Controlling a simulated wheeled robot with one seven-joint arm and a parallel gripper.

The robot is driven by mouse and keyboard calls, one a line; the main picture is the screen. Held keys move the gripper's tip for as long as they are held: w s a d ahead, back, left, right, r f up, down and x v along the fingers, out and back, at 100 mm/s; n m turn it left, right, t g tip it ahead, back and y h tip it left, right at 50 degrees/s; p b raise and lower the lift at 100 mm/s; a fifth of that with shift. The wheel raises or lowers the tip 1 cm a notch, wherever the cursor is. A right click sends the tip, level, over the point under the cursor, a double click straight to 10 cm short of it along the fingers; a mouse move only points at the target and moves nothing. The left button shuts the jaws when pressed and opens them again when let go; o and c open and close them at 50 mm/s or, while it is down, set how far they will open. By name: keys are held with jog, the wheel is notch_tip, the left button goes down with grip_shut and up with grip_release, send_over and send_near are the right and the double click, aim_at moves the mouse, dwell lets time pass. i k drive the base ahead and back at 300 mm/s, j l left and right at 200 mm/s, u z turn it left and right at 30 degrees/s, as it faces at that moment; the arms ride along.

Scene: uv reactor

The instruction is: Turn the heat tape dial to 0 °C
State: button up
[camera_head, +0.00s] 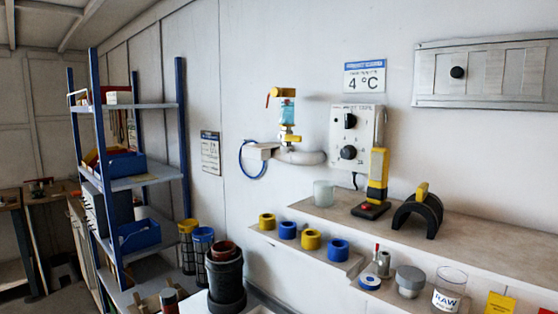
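A pale control box (368,125) is mounted on the wall right of centre. It carries an upper black knob (350,120) and a lower round black dial (348,153) with small marks around it. The lettering and scale are too small to read, so I cannot tell which knob is the heat tape dial or where it points. My gripper is not in view.
A wall sign (364,77) above the box reads 4 °C. A shelf (470,238) below holds a glass beaker (324,193) and a black arch with a yellow handle (418,210). A lower ledge (305,252) holds blue and yellow rings. Blue-framed shelving (183,140) stands left.

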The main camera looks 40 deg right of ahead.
aim_at(349, 152)
jog(key=z, duration=1.6)
